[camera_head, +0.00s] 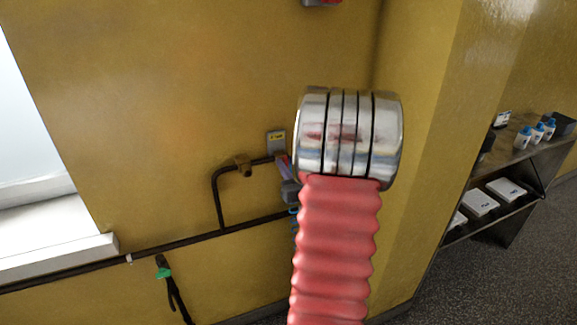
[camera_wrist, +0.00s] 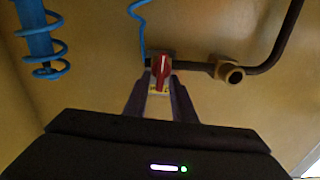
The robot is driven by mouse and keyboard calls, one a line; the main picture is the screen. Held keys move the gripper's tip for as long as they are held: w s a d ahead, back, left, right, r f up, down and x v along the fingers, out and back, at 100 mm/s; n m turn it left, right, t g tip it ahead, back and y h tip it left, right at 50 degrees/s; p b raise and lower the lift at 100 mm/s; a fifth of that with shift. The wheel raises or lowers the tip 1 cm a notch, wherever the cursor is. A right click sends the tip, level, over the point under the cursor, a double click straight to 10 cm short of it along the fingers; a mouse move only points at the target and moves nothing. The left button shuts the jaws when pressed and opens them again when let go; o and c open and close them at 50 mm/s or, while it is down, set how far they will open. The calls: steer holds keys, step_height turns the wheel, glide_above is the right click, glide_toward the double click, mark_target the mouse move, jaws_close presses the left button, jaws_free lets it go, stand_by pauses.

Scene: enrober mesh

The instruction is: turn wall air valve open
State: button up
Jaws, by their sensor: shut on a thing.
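The wall air valve's red handle (camera_wrist: 161,68) sits on a dark pipe (camera_wrist: 195,66) in the wrist view. The handle stands upright in the picture, across the line of the pipe. My gripper (camera_wrist: 160,78) has one dark finger on each side of the handle and is shut on it. A pale and yellow label (camera_wrist: 159,90) shows between the fingers. In the head view my red ribbed arm with its chrome cuff covers most of the gripper and valve. A small yellow-grey wall plate (camera_head: 276,142) shows just left of the cuff.
A blue coiled hose (camera_wrist: 38,40) hangs near the valve. A dark wall pipe (camera_head: 160,248) runs low. A shelf (camera_head: 528,152) with bottles stands at right.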

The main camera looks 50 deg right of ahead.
steer(key=shift+s+d+f+m, duration=0.2)
steer(key=shift+f+m, duration=0.1)
steer(key=shift+m, duration=2.55)
steer(key=shift+s+d+f+m, duration=0.2)
steer(key=shift+f+m, duration=0.15)
steer(key=shift+m, duration=2.55)
steer(key=shift+s+d+f+m, duration=0.1)
steer(key=shift+d+f+m, duration=0.15)
steer(key=shift+m, duration=2.6)
steer(key=shift+f, duration=0.1)
steer(key=o, duration=0.7)
steer(key=shift+a+r, duration=0.15)
steer(key=shift+r, duration=0.05)
